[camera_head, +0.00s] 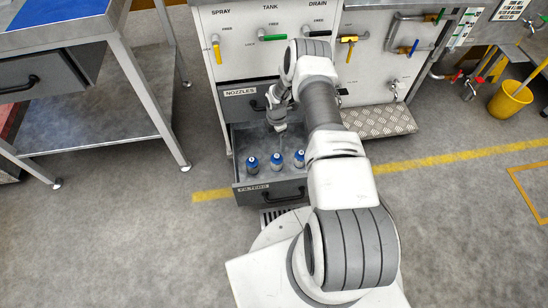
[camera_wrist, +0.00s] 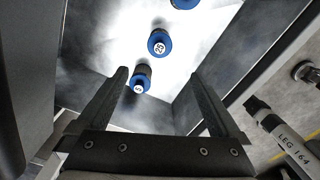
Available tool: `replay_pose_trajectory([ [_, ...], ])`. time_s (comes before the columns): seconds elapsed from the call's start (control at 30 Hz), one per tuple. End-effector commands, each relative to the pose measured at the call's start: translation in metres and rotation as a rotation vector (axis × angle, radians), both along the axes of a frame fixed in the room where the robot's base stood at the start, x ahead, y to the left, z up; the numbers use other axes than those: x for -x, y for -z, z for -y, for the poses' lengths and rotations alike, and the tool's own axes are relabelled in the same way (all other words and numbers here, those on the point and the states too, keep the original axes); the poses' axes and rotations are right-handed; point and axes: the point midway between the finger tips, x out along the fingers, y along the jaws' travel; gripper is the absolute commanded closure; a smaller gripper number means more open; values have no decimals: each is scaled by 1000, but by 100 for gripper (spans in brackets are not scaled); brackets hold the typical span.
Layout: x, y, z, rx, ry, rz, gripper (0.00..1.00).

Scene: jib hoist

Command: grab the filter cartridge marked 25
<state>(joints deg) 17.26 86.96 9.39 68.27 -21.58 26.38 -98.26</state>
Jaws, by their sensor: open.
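The filter cartridge marked 25 (camera_wrist: 159,42) has a blue body and a white label on top. It is the middle of three in the open drawer, and stands second in the row in the head view (camera_head: 276,161). A cartridge marked 5 (camera_wrist: 140,82) is nearer my gripper in the wrist view. A third blue cartridge (camera_wrist: 184,3) is cut off at the top edge, its mark unseen. My gripper (camera_wrist: 158,76) is open and empty, its fingers to either side of the cartridge marked 5 in the picture. In the head view my gripper (camera_head: 279,125) is above the drawer's back part.
The cartridges stand in the pulled-out drawer labelled FILTERS (camera_head: 268,192); its walls surround them. The NOZZLES drawer (camera_head: 240,103) is above it at the back. A step (camera_head: 380,122) is at the right and a steel table (camera_head: 95,105) at the left.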

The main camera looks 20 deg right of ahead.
Motion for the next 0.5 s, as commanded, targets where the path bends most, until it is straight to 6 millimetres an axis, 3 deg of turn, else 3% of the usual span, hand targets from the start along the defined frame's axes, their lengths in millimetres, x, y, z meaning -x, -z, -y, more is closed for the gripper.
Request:
replay_pose_trajectory([
  [0.17,2,22,0,-2,-2,-2,0],
  [0.5,1,96,0,-1,-1,-1,0],
])
